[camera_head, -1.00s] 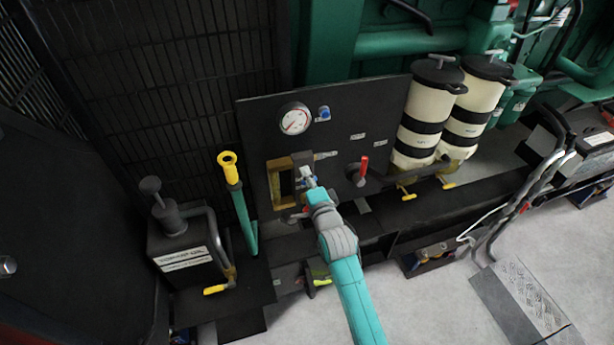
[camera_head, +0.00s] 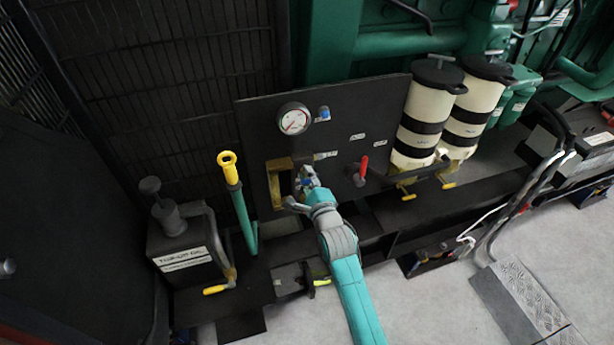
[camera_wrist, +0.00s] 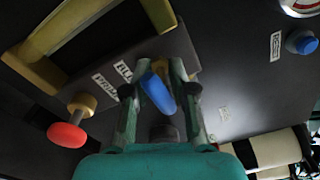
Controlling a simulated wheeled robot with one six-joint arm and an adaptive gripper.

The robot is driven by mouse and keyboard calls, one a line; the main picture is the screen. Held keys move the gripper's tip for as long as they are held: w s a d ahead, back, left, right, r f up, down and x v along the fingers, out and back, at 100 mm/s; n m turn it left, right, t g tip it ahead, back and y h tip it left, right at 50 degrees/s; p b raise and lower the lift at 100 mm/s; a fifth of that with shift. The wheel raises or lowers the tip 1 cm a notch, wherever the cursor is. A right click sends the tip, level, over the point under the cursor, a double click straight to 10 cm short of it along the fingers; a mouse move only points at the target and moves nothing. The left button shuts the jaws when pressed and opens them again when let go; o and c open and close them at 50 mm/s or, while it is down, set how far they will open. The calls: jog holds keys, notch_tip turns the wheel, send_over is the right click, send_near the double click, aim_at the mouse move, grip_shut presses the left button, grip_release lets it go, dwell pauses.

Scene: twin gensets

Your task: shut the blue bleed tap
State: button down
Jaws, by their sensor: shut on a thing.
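The blue bleed tap (camera_wrist: 157,93) has a blue lever that lies slanted between my fingertips in the wrist view. My gripper (camera_wrist: 160,82) has one finger on each side of the lever and is closed on it. In the head view my gripper (camera_head: 304,187) is at the black panel (camera_head: 345,125), just right of the brass-coloured frame (camera_head: 272,178). There the tap is mostly hidden by my fingers; only a little blue shows. Printed labels (camera_wrist: 123,71) sit beside the tap, though the wrist view shows them tilted.
A red lever (camera_head: 363,167) stands close right of my gripper. A gauge (camera_head: 294,119) and blue button (camera_head: 324,113) are above. A red knob (camera_wrist: 66,134) is near the frame in the wrist view. A yellow-topped handle (camera_head: 230,168) stands left; white canisters (camera_head: 425,110) stand right.

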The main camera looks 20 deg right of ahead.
jog(key=shift+f, duration=0.1)
dwell(0.3)
jog(key=c, duration=1.2)
grip_release()
jog(key=shift+s, duration=0.1)
jog(key=s, duration=1.2)
